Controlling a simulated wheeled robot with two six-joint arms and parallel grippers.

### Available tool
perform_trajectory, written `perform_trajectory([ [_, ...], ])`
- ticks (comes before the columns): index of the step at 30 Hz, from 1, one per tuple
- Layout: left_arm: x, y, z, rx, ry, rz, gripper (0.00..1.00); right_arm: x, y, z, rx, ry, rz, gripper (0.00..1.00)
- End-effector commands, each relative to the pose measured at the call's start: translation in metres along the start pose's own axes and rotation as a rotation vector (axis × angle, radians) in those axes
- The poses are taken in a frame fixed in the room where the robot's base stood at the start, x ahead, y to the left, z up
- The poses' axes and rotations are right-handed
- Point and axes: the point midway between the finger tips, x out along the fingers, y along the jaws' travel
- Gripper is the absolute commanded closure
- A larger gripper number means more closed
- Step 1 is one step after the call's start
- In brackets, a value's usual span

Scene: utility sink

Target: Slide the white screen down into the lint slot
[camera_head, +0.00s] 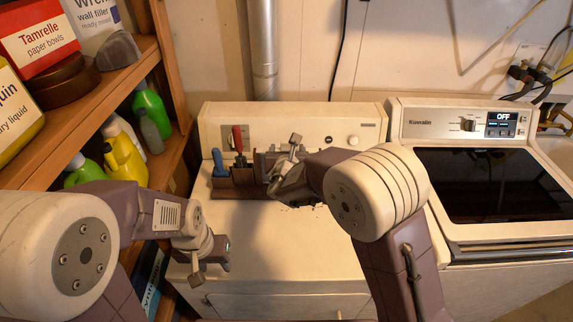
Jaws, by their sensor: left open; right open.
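I cannot make out the white screen; my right arm and gripper cover part of the machine top where it could be. A dark opening (302,204), perhaps the lint slot, shows partly on the top of the white machine (290,245), under my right forearm. My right gripper (283,165) is open above the back of the machine top, close to the opening and right of a brown tool holder. I see nothing clearly between its fingers. My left gripper (211,262) is open and empty over the machine's front left part.
The brown holder (233,187) carries a blue-handled tool (218,163) and a red-handled tool (238,140). A wooden shelf (165,60) with bottles and boxes stands close on the left. A Kuwalin washer (490,185) stands on the right. The machine's front top is clear.

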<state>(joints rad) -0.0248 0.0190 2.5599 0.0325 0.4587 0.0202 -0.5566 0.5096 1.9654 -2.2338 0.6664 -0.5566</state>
Motion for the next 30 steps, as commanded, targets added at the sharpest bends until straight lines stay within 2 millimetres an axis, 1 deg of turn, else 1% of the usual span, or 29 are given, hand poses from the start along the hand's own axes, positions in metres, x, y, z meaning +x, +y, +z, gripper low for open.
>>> perform_trajectory([
  [2,-0.005,0.000,0.000,0.000,0.000,0.000,0.54,0.005,0.000,0.002,0.000,0.001,-0.001,0.35],
  [6,-0.021,0.000,-0.002,0.000,0.000,0.000,0.54,0.030,0.001,0.004,0.000,0.003,-0.003,0.35],
  [9,-0.023,0.000,-0.002,0.000,0.000,0.000,0.54,0.045,0.001,0.002,0.001,0.002,-0.002,0.35],
  [12,-0.023,0.001,-0.002,0.000,0.000,0.000,0.54,0.051,0.002,0.001,0.001,0.000,-0.001,0.35],
  [17,-0.022,0.000,-0.002,0.000,0.000,0.000,0.54,0.052,0.002,0.001,0.001,0.000,-0.001,0.35],
  [18,-0.022,0.000,-0.002,0.000,0.000,0.000,0.54,0.052,0.002,0.001,0.001,0.000,-0.001,0.40],
  [20,-0.022,0.000,-0.002,0.000,0.000,0.000,0.54,0.052,0.002,0.001,0.001,0.000,-0.001,0.57],
  [21,-0.022,0.000,-0.002,0.000,0.000,0.000,0.54,0.052,0.002,0.001,0.001,0.000,-0.001,0.68],
  [23,-0.022,0.000,-0.002,0.000,0.000,0.000,0.54,0.052,0.002,0.001,0.001,0.000,-0.001,0.85],
  [24,-0.022,0.000,-0.002,0.000,0.000,0.000,0.54,0.052,0.002,0.001,0.001,0.000,-0.001,0.96],
  [25,-0.022,0.000,-0.002,0.000,0.000,0.000,0.54,0.051,0.002,0.001,0.001,0.000,-0.001,1.00],
  [30,-0.022,0.000,-0.002,0.000,0.000,0.000,0.54,0.051,0.002,0.001,0.002,-0.001,-0.001,1.00],
])
